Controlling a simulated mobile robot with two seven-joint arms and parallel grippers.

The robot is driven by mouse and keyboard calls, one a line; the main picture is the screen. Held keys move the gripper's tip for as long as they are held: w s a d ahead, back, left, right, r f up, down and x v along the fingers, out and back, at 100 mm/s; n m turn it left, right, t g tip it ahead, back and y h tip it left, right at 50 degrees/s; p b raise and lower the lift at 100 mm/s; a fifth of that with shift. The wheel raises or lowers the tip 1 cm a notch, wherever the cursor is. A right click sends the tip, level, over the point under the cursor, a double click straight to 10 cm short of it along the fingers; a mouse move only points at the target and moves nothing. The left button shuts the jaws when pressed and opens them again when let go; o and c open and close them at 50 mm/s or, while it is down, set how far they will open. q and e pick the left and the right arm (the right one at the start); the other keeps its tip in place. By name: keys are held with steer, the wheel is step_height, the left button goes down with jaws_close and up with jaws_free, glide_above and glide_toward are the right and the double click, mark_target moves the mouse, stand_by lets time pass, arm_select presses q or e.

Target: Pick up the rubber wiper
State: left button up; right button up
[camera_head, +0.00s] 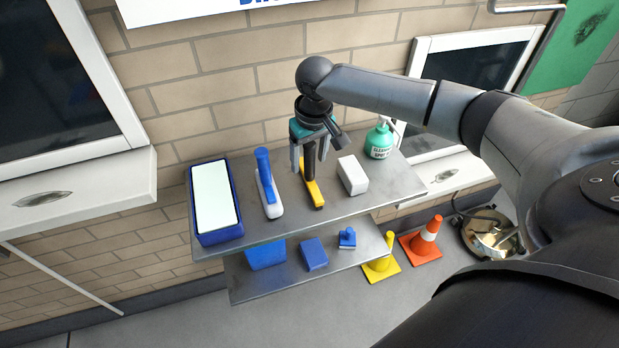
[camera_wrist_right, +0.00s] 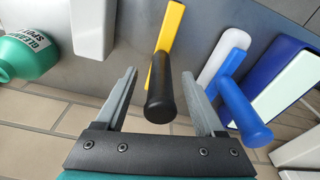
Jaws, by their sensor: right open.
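The yellow tool with a black handle, which looks like the rubber wiper (camera_head: 314,194), lies on the upper grey shelf with its handle pointing up. It also shows in the right wrist view (camera_wrist_right: 161,90). My right gripper (camera_head: 309,166) is above it, pointing down, with its jaws open. In the right wrist view my right gripper (camera_wrist_right: 159,76) has one finger on each side of the black handle, with a gap on both sides. My left gripper is not in view.
On the upper shelf (camera_head: 345,205) stand a blue tray (camera_head: 217,238), a blue-handled white tool (camera_head: 268,190), a white block (camera_head: 352,175) and a green bottle (camera_head: 379,141). Blue items sit on the lower shelf (camera_head: 285,282). Yellow (camera_head: 381,268) and orange (camera_head: 423,245) cones stand on the floor.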

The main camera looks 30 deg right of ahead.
steer(key=shift+c, duration=0.2)
jaws_close()
stand_by(0.4)
stand_by(0.9)
